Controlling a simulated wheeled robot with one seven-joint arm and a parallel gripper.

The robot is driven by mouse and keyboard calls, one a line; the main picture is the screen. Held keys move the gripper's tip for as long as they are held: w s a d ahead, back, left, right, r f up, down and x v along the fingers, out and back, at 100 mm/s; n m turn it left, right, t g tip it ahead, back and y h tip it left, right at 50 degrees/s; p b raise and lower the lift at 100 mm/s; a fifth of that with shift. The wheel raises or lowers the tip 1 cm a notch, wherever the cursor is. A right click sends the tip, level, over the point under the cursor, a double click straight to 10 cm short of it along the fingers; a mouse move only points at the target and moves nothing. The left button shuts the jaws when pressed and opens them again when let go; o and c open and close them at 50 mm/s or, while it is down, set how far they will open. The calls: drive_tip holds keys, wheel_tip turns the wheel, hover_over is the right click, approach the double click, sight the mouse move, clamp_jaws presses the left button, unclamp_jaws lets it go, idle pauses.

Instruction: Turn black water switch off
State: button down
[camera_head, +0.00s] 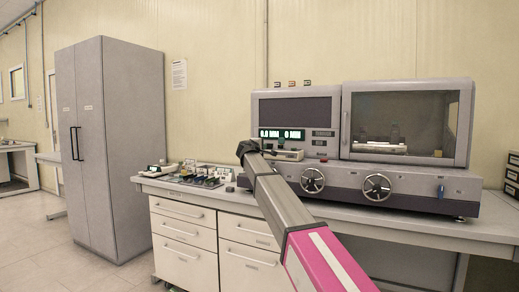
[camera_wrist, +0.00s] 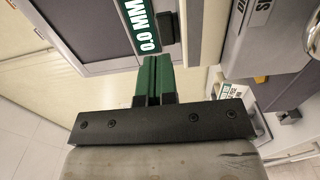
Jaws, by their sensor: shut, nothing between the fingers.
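My gripper (camera_wrist: 153,70) has green fingers, which are pressed together with nothing between them. In the head view my gripper (camera_head: 246,148) is at the left front of the grey testing machine (camera_head: 400,178), by its green display (camera_head: 292,134). In the wrist view the fingertips point toward the panel with the "0.0 MM" display (camera_wrist: 140,22). A small black block (camera_wrist: 167,27) sits beside that display, just beyond the fingertips; they look apart, though the gap is hard to judge. I cannot tell whether this block is the black water switch. No switch labelled as water is readable.
The machine has two round handwheels (camera_head: 312,181) (camera_head: 377,187) and a glass-fronted chamber (camera_head: 404,122). Small items on a tray (camera_head: 203,176) lie left of it on the bench. A tall grey cabinet (camera_head: 112,140) stands left. The floor in front of the cabinet is clear.

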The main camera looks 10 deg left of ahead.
sight(269, 145)
drive_tip(key=x, duration=0.7)
drive_tip(key=shift+w, duration=0.2)
drive_tip(key=shift+d+n+t+y, duration=0.35)
drive_tip(key=shift+n+y, duration=0.45)
drive_tip(key=shift+y, duration=0.4)
drive_tip(key=shift+w+d, duration=0.45)
drive_tip(key=shift+d, duration=0.4)
drive_tip(key=shift+s, duration=0.1)
idle(0.4)
